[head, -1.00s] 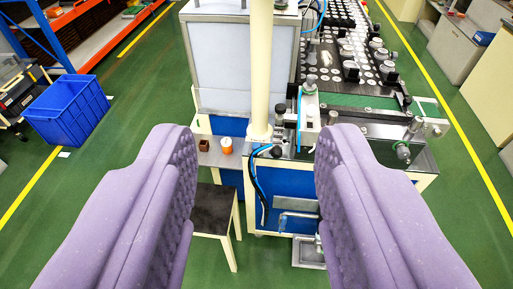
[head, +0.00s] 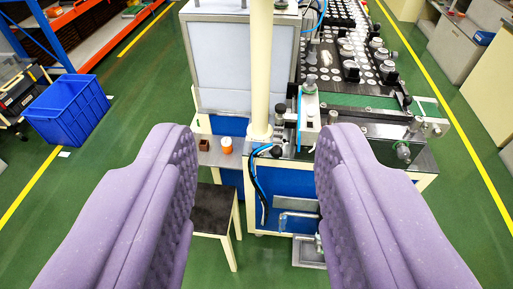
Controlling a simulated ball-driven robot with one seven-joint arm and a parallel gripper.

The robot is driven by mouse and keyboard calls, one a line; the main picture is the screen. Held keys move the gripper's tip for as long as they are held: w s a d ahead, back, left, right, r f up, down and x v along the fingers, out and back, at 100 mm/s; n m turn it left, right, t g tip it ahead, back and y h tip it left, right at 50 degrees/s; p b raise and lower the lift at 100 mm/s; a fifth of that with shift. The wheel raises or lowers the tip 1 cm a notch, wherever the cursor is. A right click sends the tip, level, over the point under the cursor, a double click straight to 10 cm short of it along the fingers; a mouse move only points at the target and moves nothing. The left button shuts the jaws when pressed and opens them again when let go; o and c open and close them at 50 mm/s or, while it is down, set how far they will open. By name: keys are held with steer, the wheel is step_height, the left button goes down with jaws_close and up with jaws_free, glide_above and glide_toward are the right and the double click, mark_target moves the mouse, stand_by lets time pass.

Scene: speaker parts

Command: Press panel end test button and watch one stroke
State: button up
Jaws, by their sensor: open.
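My gripper (head: 256,145) is open and empty. Its two purple padded fingers stand wide apart in the lower half of the head view. Beyond them stands a blue and cream machine (head: 282,180) with a cream post (head: 261,70) and a steel mechanism (head: 308,105) on top. A light grey panel box (head: 246,55) stands at its back left. A small orange and white round item (head: 226,146) and a small brown block (head: 204,145) sit on a ledge left of the post. I cannot tell which part is the test button. The right finger hides part of the machine's front.
A dark-topped stool (head: 213,210) stands in front of the machine. A conveyor (head: 345,50) with round parts runs back from it. A blue crate (head: 68,110) and an orange and blue rack (head: 75,35) are at left. Cabinets (head: 465,45) line the right. Green floor is open on both sides.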

steer(key=shift+c, duration=0.2)
jaws_close()
stand_by(1.6)
